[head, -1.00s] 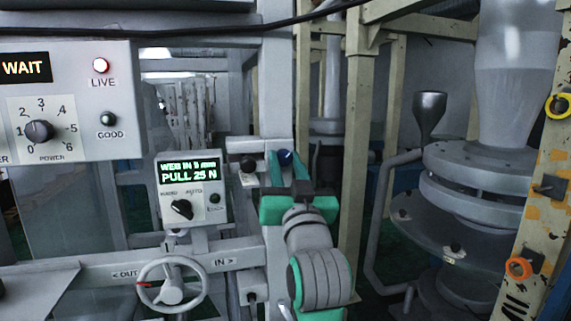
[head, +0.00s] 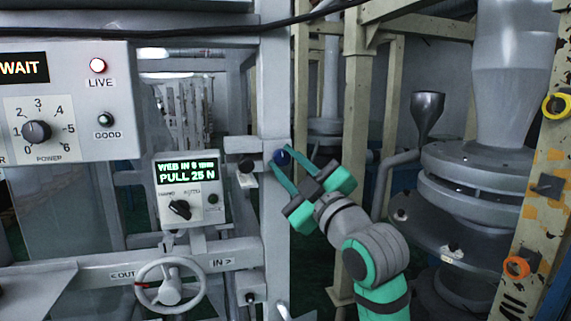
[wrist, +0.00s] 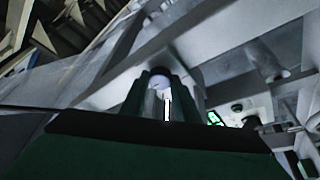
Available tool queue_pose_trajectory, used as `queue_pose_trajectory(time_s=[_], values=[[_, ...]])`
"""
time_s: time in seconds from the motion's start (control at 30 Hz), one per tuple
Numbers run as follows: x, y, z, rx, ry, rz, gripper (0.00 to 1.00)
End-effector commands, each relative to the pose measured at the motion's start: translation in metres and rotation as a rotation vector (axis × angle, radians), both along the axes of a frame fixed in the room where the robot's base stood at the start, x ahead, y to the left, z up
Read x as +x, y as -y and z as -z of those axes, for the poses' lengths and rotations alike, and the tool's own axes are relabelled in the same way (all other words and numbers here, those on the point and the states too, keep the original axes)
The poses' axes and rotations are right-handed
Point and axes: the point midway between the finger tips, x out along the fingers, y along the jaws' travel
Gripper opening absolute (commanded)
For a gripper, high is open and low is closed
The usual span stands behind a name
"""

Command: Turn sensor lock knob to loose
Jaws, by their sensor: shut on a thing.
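The sensor lock knob (head: 283,157) is a small dark blue knob on the grey upright post in the head view. My gripper (head: 284,160) has its two teal fingers shut on it, reaching in from the lower right. In the wrist view, my gripper (wrist: 164,95) shows two dark green fingers on either side of the knob's pale round end (wrist: 161,82). A white mark shows between the fingers just below it. The fingers partly cover the knob, so I cannot read its exact setting.
A black knob (head: 246,165) sits left of the post. A display box (head: 188,190) reads PULL 25 N, above a handwheel (head: 171,284). The large panel (head: 70,100) reads WAIT. A beige frame post (head: 355,110) and grey machine (head: 480,200) stand right.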

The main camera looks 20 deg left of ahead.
Motion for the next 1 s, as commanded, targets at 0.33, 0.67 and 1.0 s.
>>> queue_pose_trajectory(time_s=[0.33, 0.67, 1.0], values=[[0.0015, 0.0027, -0.0025, -0.266, 0.18, 0.003, 0.05], [0.0011, 0.0021, -0.0039, -0.456, 0.31, 0.002, 0.05], [0.0013, 0.0023, -0.0041, -0.542, 0.368, 0.001, 0.05]])
